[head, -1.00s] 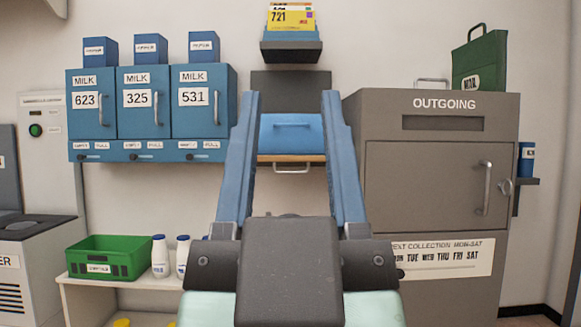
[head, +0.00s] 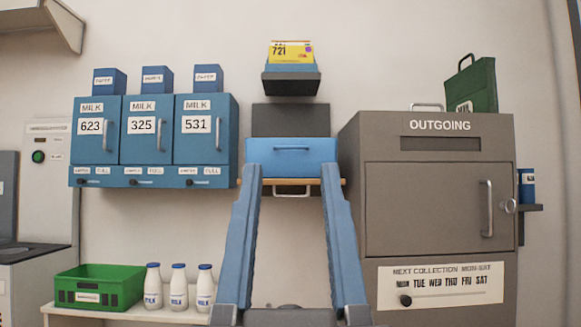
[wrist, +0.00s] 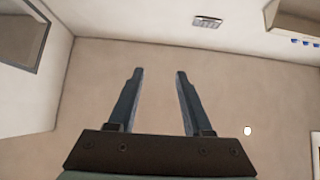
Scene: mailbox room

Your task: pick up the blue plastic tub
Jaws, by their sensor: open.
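A blue tub-like box (head: 291,155) with a handle on its front sits on a thin wooden-edged shelf in the middle of the wall, in the head view. My gripper (head: 292,170) is open and empty. Its two long blue fingers reach up in front of the lower part of that box, one near each side. I cannot tell the remaining distance. The wrist view shows the open fingers (wrist: 159,72) against a bare beige surface, with no tub between them.
A grey OUTGOING box (head: 440,230) stands close on the right. Blue milk lockers (head: 152,140) hang on the left. A dark shelf (head: 291,82) with yellow 721 card is above. A green crate (head: 100,296) and milk bottles (head: 178,290) sit low left.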

